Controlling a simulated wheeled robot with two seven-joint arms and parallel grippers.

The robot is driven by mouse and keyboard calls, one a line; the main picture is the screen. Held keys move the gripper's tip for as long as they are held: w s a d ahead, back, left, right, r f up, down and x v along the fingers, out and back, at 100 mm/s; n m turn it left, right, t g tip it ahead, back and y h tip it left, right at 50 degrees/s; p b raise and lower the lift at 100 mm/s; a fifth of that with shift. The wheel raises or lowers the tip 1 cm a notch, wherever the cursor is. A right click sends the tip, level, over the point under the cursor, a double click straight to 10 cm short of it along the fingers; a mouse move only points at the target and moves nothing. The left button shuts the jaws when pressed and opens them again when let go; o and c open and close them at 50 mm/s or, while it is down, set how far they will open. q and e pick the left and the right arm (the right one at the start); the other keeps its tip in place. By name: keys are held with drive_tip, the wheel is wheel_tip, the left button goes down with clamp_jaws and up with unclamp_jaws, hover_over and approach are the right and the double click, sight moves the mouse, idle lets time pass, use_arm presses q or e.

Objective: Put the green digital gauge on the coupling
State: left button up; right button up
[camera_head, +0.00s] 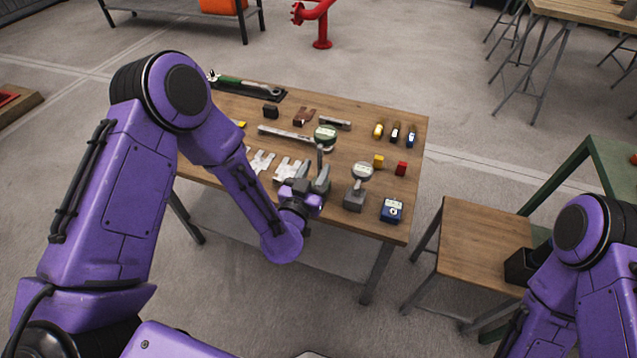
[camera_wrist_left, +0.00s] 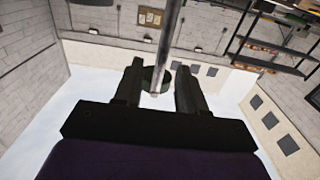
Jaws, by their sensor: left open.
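The green digital gauge (camera_head: 325,132) has a round face with a pale display and stands over the table on a dark stem. My left gripper (camera_head: 313,178) is open just in front of and below it, with fingers apart. In the left wrist view, a dark round thing (camera_wrist_left: 152,80), probably the gauge, shows between the fingertips (camera_wrist_left: 160,85), with a grey rod (camera_wrist_left: 170,35) across it. I cannot tell whether the fingers touch it. I cannot make out which thing is the coupling. My right gripper is not in view.
A pale round gauge (camera_head: 362,172) stands on a grey block (camera_head: 354,200) to the right, near a blue device (camera_head: 391,210). A wooden stool (camera_head: 480,245) stands right.

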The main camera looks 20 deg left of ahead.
sight(319, 164)
use_arm(q)
drive_tip(key=w, duration=0.4)
drive_tip(key=shift+f+p, duration=0.15)
drive_tip(key=shift+p, duration=0.15)
clamp_jaws()
idle(1.0)
